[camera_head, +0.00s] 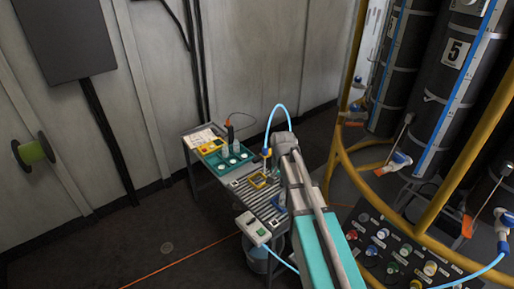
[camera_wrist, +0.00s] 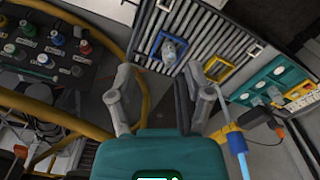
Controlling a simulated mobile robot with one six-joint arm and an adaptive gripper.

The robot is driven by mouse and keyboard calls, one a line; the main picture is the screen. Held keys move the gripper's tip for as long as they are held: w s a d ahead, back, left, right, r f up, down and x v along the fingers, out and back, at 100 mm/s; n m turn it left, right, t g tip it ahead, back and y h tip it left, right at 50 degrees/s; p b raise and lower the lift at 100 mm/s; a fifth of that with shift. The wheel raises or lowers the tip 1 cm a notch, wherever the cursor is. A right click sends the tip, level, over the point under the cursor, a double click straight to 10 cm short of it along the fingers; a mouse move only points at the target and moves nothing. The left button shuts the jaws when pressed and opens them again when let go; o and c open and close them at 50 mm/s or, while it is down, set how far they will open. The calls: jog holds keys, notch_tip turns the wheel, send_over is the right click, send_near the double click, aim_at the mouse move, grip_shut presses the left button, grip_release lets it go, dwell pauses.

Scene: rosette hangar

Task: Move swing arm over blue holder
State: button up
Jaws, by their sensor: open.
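The blue holder (camera_wrist: 156,44) is a square frame on the slatted bench, in the upper middle of the wrist view. A pale grey piece (camera_wrist: 170,53) shows within its outline; I cannot tell whether it sits in it. The holders appear beyond the fingertips. In the head view my arm reaches over the bench and hides part of it. I cannot make out a separate swing arm.
The slatted bench (camera_head: 246,190) also bears a green tray (camera_head: 221,158) with white round spots and bottles. A blue nozzle on a hose (camera_wrist: 237,143) hangs beside my gripper. Yellow rails (camera_head: 345,160), a control panel (camera_head: 385,250) and dark cylinders (camera_head: 450,75) stand at the right.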

aim_at(257, 157)
jog(key=w+a+r+m+p, duration=0.2)
jog(key=w+a+r+p, duration=0.2)
jog(key=w+r+p, duration=0.2)
jog(key=w+a+r+m+p, duration=0.3)
jog(key=w+r+p, duration=0.3)
jog(key=w, duration=0.3)
jog(key=shift+w+a+r, duration=0.35)
jog(key=shift+w+r, duration=0.05)
jog(key=shift+r, duration=0.25)
jog(key=shift+f, duration=0.15)
notch_tip(257, 157, down, 14)
jog(key=b, duration=1.4)
jog(key=shift+r, duration=0.25)
grip_shut()
